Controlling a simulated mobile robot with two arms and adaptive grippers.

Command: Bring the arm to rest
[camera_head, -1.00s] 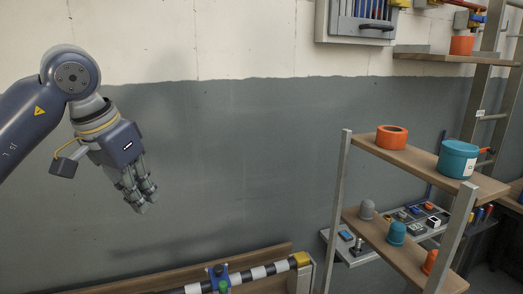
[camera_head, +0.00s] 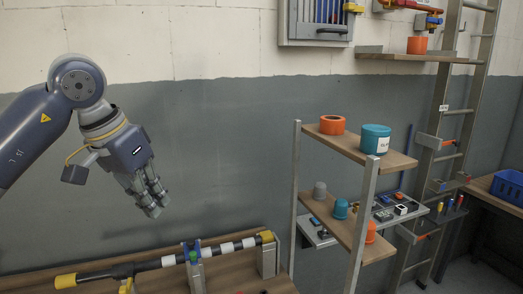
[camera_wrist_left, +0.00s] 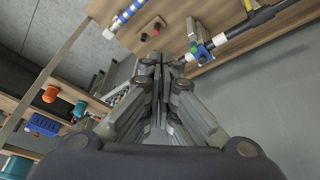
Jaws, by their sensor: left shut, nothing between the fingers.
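My left gripper (camera_head: 152,197) hangs in the air at the left of the head view, in front of the grey wall, with its fingers pointing down and to the right. Its fingers are together and hold nothing. It also shows in the left wrist view (camera_wrist_left: 160,68), where the closed fingers point toward a wooden bench. My right gripper is in neither view.
A shelf rack (camera_head: 293,205) stands right of the gripper, bearing an orange ring (camera_head: 332,125) and a teal tub (camera_head: 375,139). Below is a bench with a striped bar (camera_head: 225,248) on supports. A ladder (camera_head: 443,130) and blue crate (camera_head: 508,187) are at right. The space around the gripper is clear.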

